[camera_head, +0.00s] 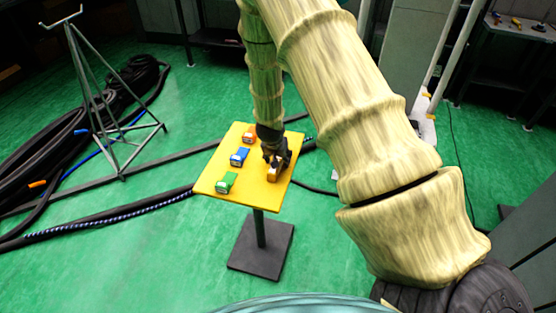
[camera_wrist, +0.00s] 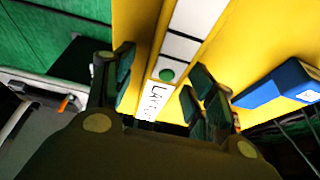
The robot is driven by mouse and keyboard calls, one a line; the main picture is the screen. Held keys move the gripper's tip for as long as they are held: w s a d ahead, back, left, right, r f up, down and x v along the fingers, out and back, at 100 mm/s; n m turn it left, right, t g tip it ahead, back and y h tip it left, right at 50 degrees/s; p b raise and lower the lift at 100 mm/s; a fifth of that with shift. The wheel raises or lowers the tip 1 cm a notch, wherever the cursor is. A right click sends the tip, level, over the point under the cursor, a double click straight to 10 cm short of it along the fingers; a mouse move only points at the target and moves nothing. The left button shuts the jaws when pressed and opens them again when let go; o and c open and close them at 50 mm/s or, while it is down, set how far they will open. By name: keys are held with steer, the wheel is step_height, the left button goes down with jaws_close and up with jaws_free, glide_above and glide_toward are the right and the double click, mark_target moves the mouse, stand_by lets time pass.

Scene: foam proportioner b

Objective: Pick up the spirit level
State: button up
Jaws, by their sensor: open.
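The spirit level appears to be the ochre bar with a white face, black cross lines, a green dot and dark lettering in the wrist view (camera_wrist: 190,22). In the head view a small tan block on the yellow table (camera_head: 273,174), under my gripper, seems to be the same thing. My gripper (camera_head: 277,158) is low over the table's right side. In the wrist view my gripper (camera_wrist: 162,88) is open, with one finger on each side of the bar. I cannot tell whether the fingers touch it.
On the yellow table (camera_head: 214,168) stand an orange item (camera_head: 249,134), a blue item (camera_head: 240,157) and a green item (camera_head: 226,183) in a row left of my gripper. The blue item (camera_wrist: 268,90) is close to the right finger.

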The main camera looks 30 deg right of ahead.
steer(key=c, duration=1)
steer(key=shift+c, duration=0.2)
steer(key=shift+r, duration=0.1)
steer(key=shift+r+b, duration=0.6)
steer(key=shift+r, duration=1)
steer(key=s+a+b, duration=0.1)
steer(key=s+b, duration=0.1)
steer(key=s, duration=0.6)
steer(key=s+a+r+b, duration=0.1)
steer(key=s+b, duration=0.1)
steer(key=s, duration=0.5)
steer(key=shift+s+a+r, duration=0.3)
steer(key=shift+s+a, duration=0.05)
steer(key=shift+s, duration=0.05)
